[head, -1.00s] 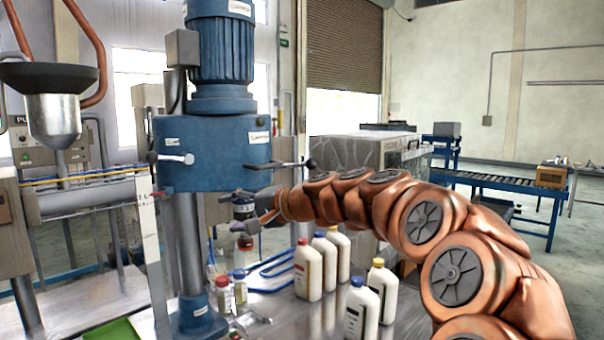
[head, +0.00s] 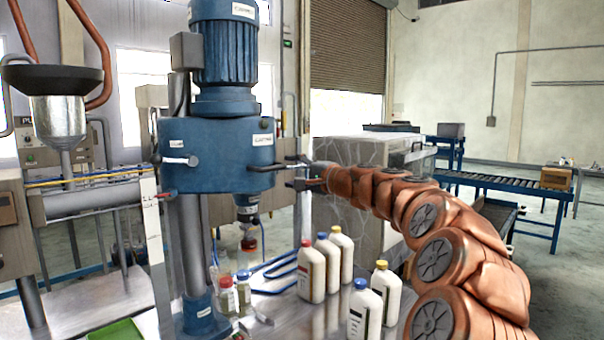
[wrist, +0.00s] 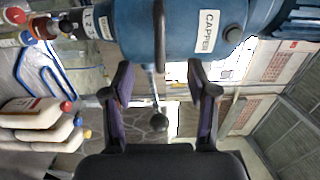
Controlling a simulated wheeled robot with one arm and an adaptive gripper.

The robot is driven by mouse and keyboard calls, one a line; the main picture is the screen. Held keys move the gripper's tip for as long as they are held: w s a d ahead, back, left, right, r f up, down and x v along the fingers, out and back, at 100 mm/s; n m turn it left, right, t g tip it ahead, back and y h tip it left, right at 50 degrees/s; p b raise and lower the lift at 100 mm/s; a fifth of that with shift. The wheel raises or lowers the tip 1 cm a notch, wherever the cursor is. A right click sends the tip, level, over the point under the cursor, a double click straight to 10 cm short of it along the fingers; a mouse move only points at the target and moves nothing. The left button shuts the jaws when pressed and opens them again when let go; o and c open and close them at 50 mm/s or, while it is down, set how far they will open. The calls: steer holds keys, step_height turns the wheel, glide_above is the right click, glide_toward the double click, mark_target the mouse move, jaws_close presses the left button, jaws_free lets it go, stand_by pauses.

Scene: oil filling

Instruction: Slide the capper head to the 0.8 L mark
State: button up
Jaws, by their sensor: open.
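The capper head (head: 217,152) is a blue housing with a motor on top, on a grey vertical column (head: 187,240). A white scale strip (head: 153,250) stands left of the column; its marks are too small to read. My gripper (head: 298,172) is at the housing's right side, beside its dark handle (head: 284,162). The CAPPER label (wrist: 208,31) shows above. A chuck (head: 246,208) hangs under the head with an orange-red cap (head: 249,241) below it.
Several white bottles (head: 311,272) with coloured caps stand on the metal table (head: 280,320) below my arm. Small jars (head: 227,295) stand by the column base. A filling funnel (head: 58,110) is at the left.

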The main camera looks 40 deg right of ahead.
mark_target(275, 169)
steer(key=shift+w+a+p, duration=0.15)
steer(key=shift+w, duration=1)
steer(key=shift+w+a+p, duration=0.15)
steer(key=shift+w+a, duration=0.05)
steer(key=shift+w, duration=0.9)
steer(key=shift+w+a+p, duration=0.15)
steer(key=shift+w, duration=1)
jaws_close()
steer(key=shift+f, duration=0.15)
steer(key=shift+f+b, duration=1)
steer(key=shift+f, duration=0.05)
jaws_free()
steer(key=shift+r, duration=0.1)
